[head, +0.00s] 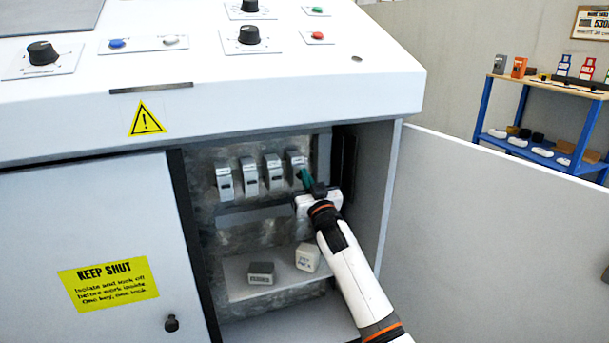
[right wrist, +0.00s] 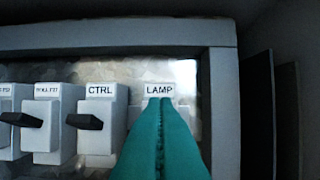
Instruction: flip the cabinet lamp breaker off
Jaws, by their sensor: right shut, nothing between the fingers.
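The lamp breaker (head: 296,160) is the rightmost white switch in the row inside the open cabinet. My left gripper is not in view.
The CTRL breaker (right wrist: 101,125) stands just left, its dark lever sticking out; more breakers follow left. A cabinet wall (head: 373,190) and open door (head: 490,240) stand right. Below, a shelf (head: 240,272) holds a grey block (head: 261,273) and a white block (head: 307,257).

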